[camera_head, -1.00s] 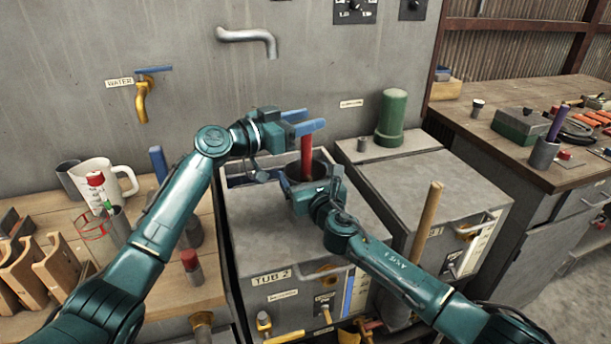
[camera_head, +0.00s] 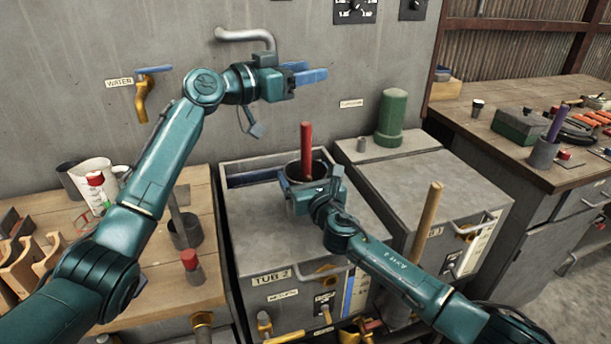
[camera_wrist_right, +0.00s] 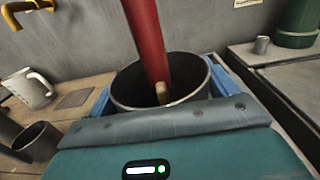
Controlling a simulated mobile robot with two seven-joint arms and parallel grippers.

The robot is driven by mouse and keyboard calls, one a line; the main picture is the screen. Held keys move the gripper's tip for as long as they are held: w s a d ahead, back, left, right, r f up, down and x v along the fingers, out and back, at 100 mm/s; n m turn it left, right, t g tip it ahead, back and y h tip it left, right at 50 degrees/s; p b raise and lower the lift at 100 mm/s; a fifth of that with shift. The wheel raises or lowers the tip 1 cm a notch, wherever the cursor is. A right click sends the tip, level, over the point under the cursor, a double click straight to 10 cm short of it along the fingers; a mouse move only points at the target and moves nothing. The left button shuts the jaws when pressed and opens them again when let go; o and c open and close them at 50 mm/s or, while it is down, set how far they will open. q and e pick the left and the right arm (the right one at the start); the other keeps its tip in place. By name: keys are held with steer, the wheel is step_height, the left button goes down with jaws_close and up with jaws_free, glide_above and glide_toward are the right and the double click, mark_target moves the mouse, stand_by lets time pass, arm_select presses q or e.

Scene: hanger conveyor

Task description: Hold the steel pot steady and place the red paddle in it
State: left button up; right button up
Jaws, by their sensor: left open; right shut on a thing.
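The red paddle (camera_head: 306,149) stands nearly upright inside the steel pot (camera_head: 291,172) at the back of Tub 2 (camera_head: 250,232). In the right wrist view the paddle (camera_wrist_right: 147,38) leans a little, and its pale lower end shows inside the pot (camera_wrist_right: 128,88). My right gripper (camera_head: 305,182) is shut on the pot, with a blue finger on each side of it in the right wrist view. My left gripper (camera_head: 308,75) is open and empty, raised above the paddle and apart from it, in front of the wall.
A steel spout (camera_head: 245,36) on the wall is right behind my left wrist. A green cylinder (camera_head: 391,117) stands on the neighbouring tub, right of the pot. A white mug (camera_head: 92,180) and a dark cup (camera_head: 186,231) stand on the left wooden bench.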

steer(key=o, duration=0.8)
steer(key=shift+o, duration=0.2)
steer(key=v, duration=1.2)
steer(key=shift+s, duration=0.1)
